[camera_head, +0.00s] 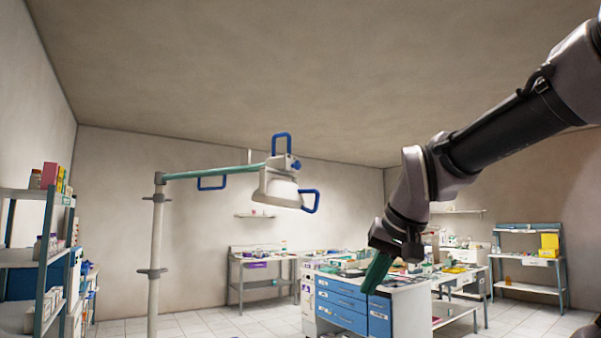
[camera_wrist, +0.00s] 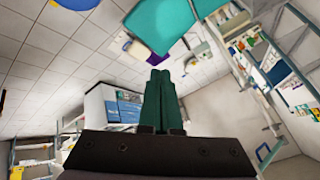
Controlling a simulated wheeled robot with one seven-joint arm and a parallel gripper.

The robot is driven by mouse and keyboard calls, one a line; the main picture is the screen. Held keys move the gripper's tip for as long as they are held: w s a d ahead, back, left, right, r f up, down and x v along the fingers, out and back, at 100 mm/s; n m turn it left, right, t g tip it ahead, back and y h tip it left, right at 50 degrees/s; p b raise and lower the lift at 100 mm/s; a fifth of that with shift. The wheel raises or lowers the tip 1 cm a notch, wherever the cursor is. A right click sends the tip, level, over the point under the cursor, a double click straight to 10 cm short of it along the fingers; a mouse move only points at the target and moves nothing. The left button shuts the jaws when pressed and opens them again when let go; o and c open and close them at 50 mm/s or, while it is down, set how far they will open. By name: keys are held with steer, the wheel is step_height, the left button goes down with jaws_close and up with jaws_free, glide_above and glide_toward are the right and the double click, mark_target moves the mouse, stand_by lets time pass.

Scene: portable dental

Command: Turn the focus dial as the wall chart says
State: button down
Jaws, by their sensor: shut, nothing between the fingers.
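A dental lamp (camera_head: 274,188) with blue loop handles hangs from a teal arm on a pale post in the head view. A small blue knob (camera_head: 296,164) sits on the right side of its housing; it may be the focus dial, but no markings are readable. I cannot make out a wall chart in either view. My gripper (camera_head: 377,274) has green fingers pointing down, to the right of and below the lamp, well apart from it. In the wrist view my gripper (camera_wrist: 159,74) has its fingers together with nothing between them.
A blue-drawer cabinet (camera_head: 341,303) with a cluttered top stands beneath my gripper. A shelf rack (camera_head: 45,255) is at the left, and the lamp's post (camera_head: 155,260) stands on the tiled floor. Worktables line the back wall. Open air lies between lamp and gripper.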

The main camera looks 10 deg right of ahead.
stand_by(0.4)
steer(key=c, duration=1)
jaws_free()
steer(key=shift+w+a+r, duration=0.1)
steer(key=shift+r, duration=0.05)
steer(key=o, duration=0.5)
steer(key=shift+w+a+r+m+y, duration=0.2)
steer(key=shift+w+r+m+y, duration=0.2)
steer(key=shift+w+r+m, duration=0.15)
steer(key=m+t+y, duration=0.4)
steer(key=m+y, duration=0.7)
steer(key=m, duration=1)
glide_toward(299, 164)
steer(key=x, duration=0.8)
steer(key=shift+w, duration=0.15)
